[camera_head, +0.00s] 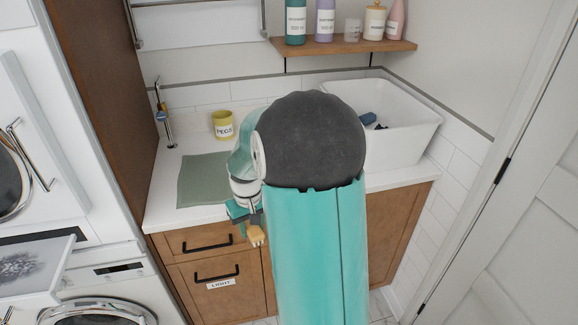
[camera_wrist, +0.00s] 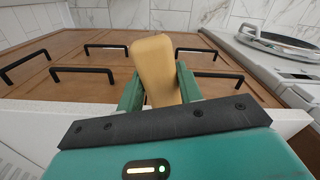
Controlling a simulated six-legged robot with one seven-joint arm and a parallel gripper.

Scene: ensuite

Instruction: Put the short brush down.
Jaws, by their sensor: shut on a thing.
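My gripper (camera_head: 246,218) is in front of the counter's front edge, over the wooden drawers. It is shut on a tan, wood-coloured block-like piece, which I take to be the short brush (camera_head: 256,236). In the wrist view, the brush (camera_wrist: 156,62) stands between the two green fingers of my gripper (camera_wrist: 158,90), tilted slightly. No bristles show in either view. My arm hides part of the counter in the head view.
The white counter (camera_head: 160,214) bears a grey-green mat (camera_head: 200,180), a yellow pegs cup (camera_head: 222,125) and a tap. A white basin (camera_head: 402,145) with dark items stands at right. Bottles stand on a wall shelf (camera_head: 345,46). An open washer drawer (camera_head: 35,270) juts out at left.

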